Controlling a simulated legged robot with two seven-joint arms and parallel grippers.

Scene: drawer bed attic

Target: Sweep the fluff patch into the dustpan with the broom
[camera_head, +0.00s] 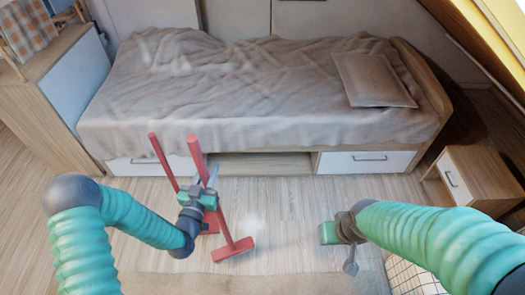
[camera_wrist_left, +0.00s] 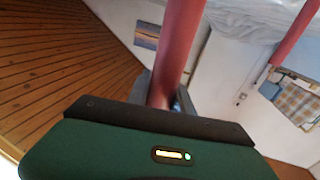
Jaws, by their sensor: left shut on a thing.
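My left gripper (camera_head: 207,176) is shut on a long red handle (camera_head: 197,158). The handle runs down to a red crosswise head (camera_head: 232,250) at the floor, so it looks like the broom. In the left wrist view the same handle (camera_wrist_left: 178,45) passes between the fingers. A second red pole (camera_head: 160,155), probably the dustpan's handle, stands just left of it; its low red end (camera_head: 210,222) is partly hidden behind my gripper and the broom. A faint whitish fluff patch (camera_head: 254,221) lies on the floor right of the broom. My right gripper (camera_head: 335,232) is apart from these; its fingers are unclear.
A bed (camera_head: 250,130) with drawers and an open gap beneath stands behind. A wooden nightstand (camera_head: 475,175) is at the right, a cabinet (camera_head: 60,75) at the left. A wire basket (camera_head: 405,278) and a rug (camera_head: 260,286) are in front.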

